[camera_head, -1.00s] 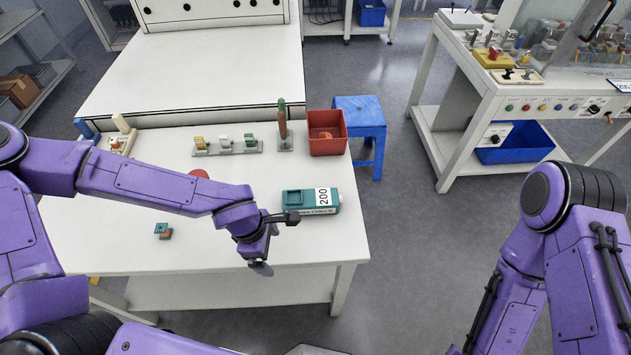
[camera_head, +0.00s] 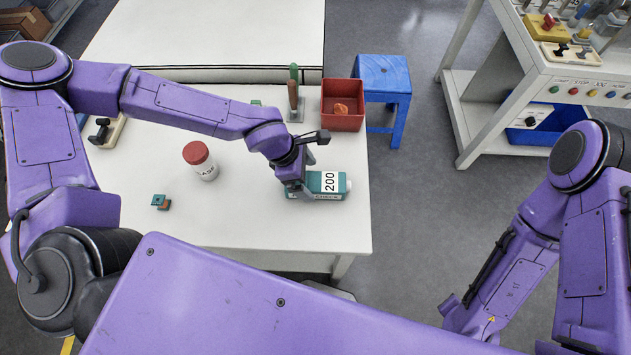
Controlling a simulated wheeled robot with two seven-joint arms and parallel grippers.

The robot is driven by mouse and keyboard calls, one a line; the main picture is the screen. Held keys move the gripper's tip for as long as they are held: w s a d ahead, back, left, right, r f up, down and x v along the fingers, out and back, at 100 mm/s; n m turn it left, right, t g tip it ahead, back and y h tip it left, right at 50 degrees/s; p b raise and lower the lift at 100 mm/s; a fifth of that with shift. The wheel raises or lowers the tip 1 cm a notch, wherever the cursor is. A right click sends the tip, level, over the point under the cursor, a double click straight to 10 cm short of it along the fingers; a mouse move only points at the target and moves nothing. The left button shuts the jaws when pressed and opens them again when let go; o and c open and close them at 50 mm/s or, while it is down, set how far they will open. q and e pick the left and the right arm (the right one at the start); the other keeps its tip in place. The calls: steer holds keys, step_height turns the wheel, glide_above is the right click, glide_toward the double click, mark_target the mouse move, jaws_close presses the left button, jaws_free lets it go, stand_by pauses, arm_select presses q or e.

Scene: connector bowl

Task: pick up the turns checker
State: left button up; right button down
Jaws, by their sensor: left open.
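The turns checker, a teal box with a white label reading 200 (camera_head: 329,183), lies on the white table near its right front part. My left gripper (camera_head: 297,191) is open, pointing down over the left end of the checker, and hides that end. I cannot tell whether its fingers touch the checker. My right arm is at the lower right, off the table, and its gripper is out of sight.
A white bottle with a red lid (camera_head: 201,161) and a small teal and orange part (camera_head: 161,202) stand left of the checker. Behind it are a red bin (camera_head: 342,122) with an orange item, a green-handled tool (camera_head: 294,95) and a blue stool (camera_head: 383,75).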

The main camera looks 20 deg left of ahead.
mark_target(313, 181)
arm_select(q)
steer(key=x, duration=0.4)
steer(key=shift+w+d+p, duration=0.1)
steer(key=shift+d+p, duration=0.2)
steer(key=c, duration=1.2)
